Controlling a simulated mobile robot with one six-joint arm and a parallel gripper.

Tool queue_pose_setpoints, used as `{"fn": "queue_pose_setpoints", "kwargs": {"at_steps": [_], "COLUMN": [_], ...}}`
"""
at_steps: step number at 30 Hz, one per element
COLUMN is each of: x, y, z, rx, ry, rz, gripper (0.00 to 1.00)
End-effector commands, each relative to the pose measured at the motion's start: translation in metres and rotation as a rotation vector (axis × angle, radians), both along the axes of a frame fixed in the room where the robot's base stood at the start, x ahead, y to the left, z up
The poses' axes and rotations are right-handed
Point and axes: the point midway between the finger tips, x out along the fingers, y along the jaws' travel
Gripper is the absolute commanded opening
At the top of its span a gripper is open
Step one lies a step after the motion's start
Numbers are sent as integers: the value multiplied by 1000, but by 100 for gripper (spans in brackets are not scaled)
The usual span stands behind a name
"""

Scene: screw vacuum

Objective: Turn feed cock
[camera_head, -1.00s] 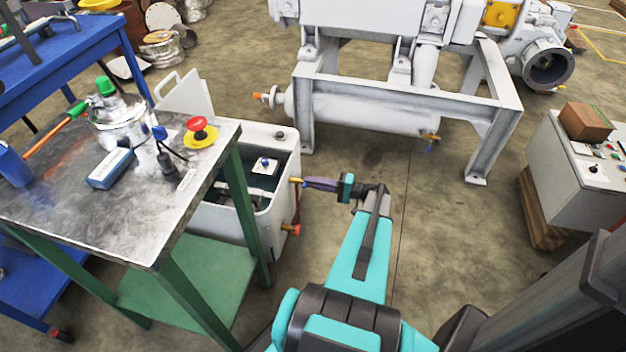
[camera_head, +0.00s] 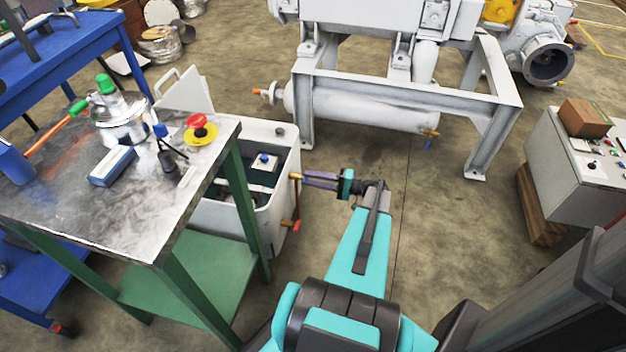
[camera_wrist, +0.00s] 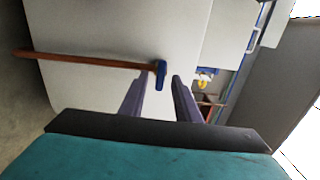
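The cock's small blue handle (camera_wrist: 161,75) sits at the end of a copper-coloured pipe (camera_wrist: 85,60) in front of the pale tank wall in the wrist view. My gripper (camera_wrist: 155,90) is open, its two purple fingers on either side of the space just before the handle. No contact with the handle is clear. In the head view my gripper (camera_head: 308,181) reaches left to the side of the white tank (camera_head: 265,228), near a yellow-orange fitting (camera_head: 295,177). The blue handle cannot be made out there. A red-handled tap (camera_head: 295,226) is lower on the tank.
A green-legged metal workbench (camera_head: 115,225) stands left of the tank, with a red-and-yellow emergency button (camera_head: 200,130) on it. A white machine frame (camera_head: 400,95) stands behind, and a control box (camera_head: 580,150) is at right. The floor right of my gripper is clear.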

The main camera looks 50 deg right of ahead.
Motion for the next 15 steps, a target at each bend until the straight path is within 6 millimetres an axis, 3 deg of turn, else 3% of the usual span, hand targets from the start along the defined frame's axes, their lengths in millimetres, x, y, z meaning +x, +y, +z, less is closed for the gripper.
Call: {"fn": "queue_pose_setpoints", "kwargs": {"at_steps": [8,15], "x": [-6,-28], "y": [-4,-16], "z": [0,1], "rx": [-1,-1], "ry": [0,0], "rz": [-1,-3], "gripper": [30,30]}}
